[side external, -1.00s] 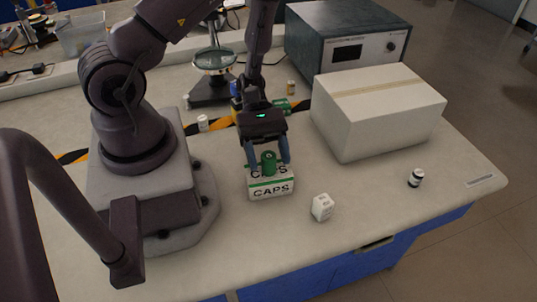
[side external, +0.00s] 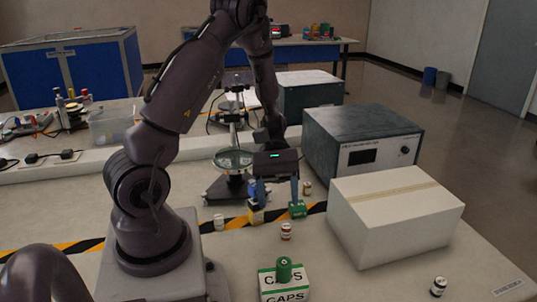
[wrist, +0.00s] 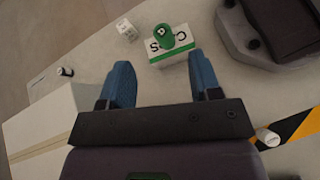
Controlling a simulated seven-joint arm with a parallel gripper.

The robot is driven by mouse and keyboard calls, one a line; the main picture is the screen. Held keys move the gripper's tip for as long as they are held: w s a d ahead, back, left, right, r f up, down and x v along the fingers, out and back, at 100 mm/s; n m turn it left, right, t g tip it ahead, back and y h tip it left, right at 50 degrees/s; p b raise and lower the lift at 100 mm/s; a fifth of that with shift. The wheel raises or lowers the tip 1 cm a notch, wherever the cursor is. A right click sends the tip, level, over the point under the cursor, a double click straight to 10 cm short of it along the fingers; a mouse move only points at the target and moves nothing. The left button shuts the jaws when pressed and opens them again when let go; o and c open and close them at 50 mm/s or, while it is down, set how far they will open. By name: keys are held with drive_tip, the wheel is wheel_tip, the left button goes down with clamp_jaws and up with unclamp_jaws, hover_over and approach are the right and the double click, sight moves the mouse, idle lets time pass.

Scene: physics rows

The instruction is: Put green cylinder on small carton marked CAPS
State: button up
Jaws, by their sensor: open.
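The green cylinder (side external: 284,269) stands upright on top of the small white carton marked CAPS (side external: 284,292), which has a green stripe. In the wrist view the green cylinder (wrist: 165,32) also rests on the carton (wrist: 172,57), beyond the fingertips. My gripper (side external: 277,203) is open and empty, raised above and behind the carton, apart from both. Its two blue fingers also show spread in the wrist view (wrist: 160,80).
A large closed white box (side external: 395,220) and a grey instrument (side external: 362,145) stand to the right. A white cube (wrist: 127,30) lies near the carton.

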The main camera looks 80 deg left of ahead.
drive_tip(key=s+d+r+m+t+y, duration=0.2)
drive_tip(key=d+r+m+t+y, duration=0.1)
drive_tip(key=r+m, duration=0.4)
drive_tip(key=s+d+r+m+t+y, duration=0.2)
drive_tip(key=r+m+t+y, duration=0.3)
drive_tip(key=r+y, duration=0.3)
wheel_tip(320, 180, up, 3)
drive_tip(key=shift+s+d+r+m, duration=0.1)
drive_tip(key=shift+s+d+m, duration=0.1)
drive_tip(key=shift+d+m, duration=0.7)
